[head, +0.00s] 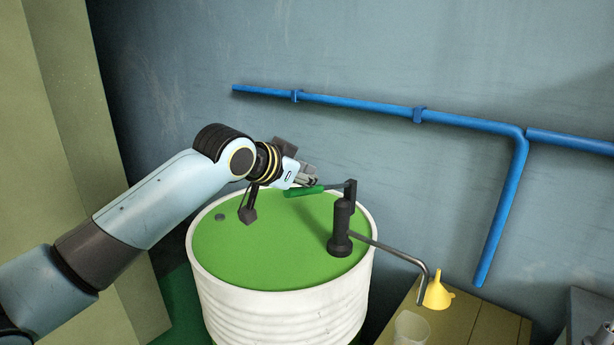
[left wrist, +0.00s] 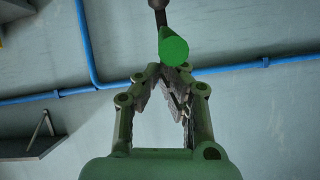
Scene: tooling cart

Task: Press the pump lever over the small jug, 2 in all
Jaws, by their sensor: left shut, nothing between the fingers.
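The dark pump (head: 341,228) stands on the green top of a white drum. Its lever (head: 304,191) has a green grip and points left from the pump head, roughly level. The spout (head: 400,256) runs right and bends down above a small translucent jug (head: 411,328), cut by the lower picture edge. My left gripper (head: 312,181) is shut and empty, just above the green grip; I cannot tell if they touch. In the left wrist view the closed fingertips (left wrist: 173,74) lie just below the round end of the green grip (left wrist: 173,47). My right gripper is out of view.
The drum (head: 285,310) has a small cap (head: 220,217) and a dark fitting (head: 247,214) on its top. A yellow funnel (head: 437,293) stands beside the jug on a wooden surface (head: 482,325). Blue pipes (head: 360,103) run along the wall behind.

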